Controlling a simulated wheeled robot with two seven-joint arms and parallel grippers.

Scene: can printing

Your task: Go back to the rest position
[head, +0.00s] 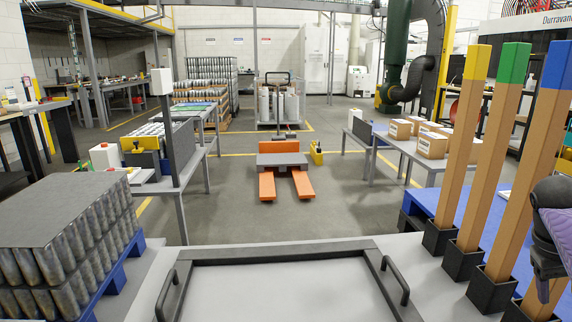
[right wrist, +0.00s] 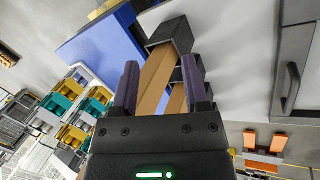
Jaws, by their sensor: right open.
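My right gripper (right wrist: 159,62) is open, with its two dark purple fingers spread apart in the right wrist view. A wooden post (right wrist: 160,76) standing in a black socket (right wrist: 169,33) shows between the fingers; I cannot tell how far beyond them it is. In the head view, part of my right arm (head: 553,192) is at the right edge, in front of the blue-topped post (head: 530,165). The fingertips are not clear there. My left gripper is in neither view.
Posts with yellow (head: 477,62) and green (head: 513,62) tops stand beside the blue-topped one. A black-handled tray frame (head: 280,256) lies in front. Stacked cans (head: 72,228) stand at left. An orange pallet jack (head: 303,184) is on the open floor beyond.

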